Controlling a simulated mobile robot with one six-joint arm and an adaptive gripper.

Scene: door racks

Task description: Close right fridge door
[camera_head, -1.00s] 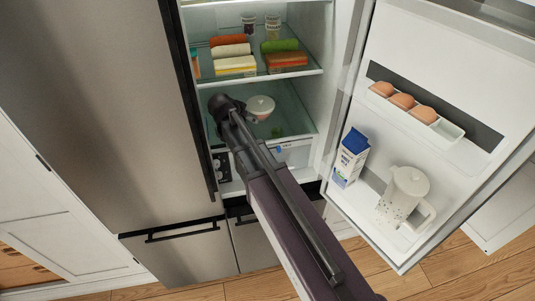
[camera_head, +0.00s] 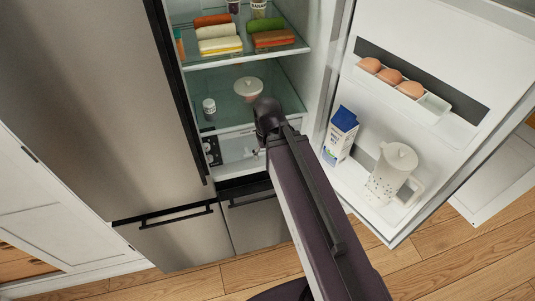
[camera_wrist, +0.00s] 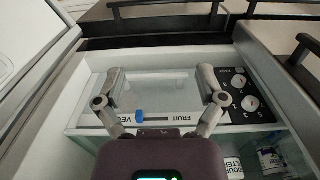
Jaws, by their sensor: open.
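The right fridge door (camera_head: 428,62) stands wide open on the right in the head view. Its inner side holds eggs (camera_head: 391,77) in a tray, a milk carton (camera_head: 341,134) and a white speckled jug (camera_head: 393,171). The fridge compartment (camera_head: 233,89) is exposed to the left of the door. My arm's end is in front of the lower compartment, apart from the door; the fingers are hidden there. In the wrist view my gripper (camera_wrist: 162,73) is open and empty, with its fingers spread over a drawer labelled FRUIT (camera_wrist: 160,92).
The shelves hold rolled towels or similar items (camera_head: 218,34), a lidded white bowl (camera_head: 248,88) and a small jar (camera_head: 209,107). The closed left fridge door (camera_head: 105,95) and lower drawers (camera_head: 178,240) have dark handles. Wooden floor (camera_head: 440,250) is clear below the open door.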

